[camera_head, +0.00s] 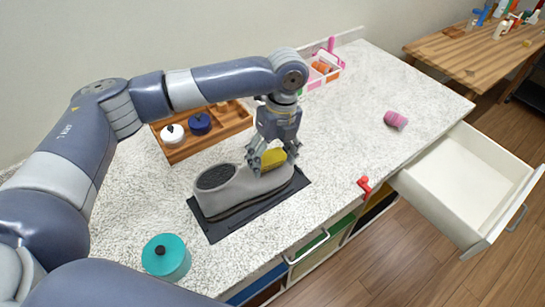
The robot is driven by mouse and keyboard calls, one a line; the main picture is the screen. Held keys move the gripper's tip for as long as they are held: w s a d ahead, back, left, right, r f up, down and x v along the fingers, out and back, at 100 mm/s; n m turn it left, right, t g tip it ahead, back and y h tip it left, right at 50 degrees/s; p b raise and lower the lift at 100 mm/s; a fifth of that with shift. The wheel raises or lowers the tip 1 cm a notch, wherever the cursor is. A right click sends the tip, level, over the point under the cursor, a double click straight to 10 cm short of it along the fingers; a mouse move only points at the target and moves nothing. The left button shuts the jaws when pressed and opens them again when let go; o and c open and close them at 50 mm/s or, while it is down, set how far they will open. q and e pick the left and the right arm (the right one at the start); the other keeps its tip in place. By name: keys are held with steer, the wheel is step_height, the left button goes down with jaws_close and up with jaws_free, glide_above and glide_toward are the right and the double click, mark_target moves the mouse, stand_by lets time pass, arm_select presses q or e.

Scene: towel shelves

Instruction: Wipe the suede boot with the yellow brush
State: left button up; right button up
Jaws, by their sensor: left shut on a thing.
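The grey suede boot (231,191) lies on a dark mat (227,228) on the speckled counter, with its dark opening toward the left. The yellow brush (273,157) is at the boot's right part, partly hidden by my left gripper (272,165). My left gripper points down over the boot and is shut on the brush. The brush appears to touch the boot's upper surface, but the contact is hidden by the fingers. My right gripper is not in view.
A wooden tray (208,144) with white and blue lidded pots is behind the boot. A teal pot (166,257) stands at the front left. A pink-purple item (395,120) and a red item (365,185) lie right. An open white drawer (468,184) juts out at right.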

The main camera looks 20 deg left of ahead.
arm_select(q)
steer(key=shift+r, duration=0.1)
steer(key=shift+f, duration=0.25)
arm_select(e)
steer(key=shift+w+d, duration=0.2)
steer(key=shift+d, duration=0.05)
arm_select(q)
steer(key=shift+f, duration=0.2)
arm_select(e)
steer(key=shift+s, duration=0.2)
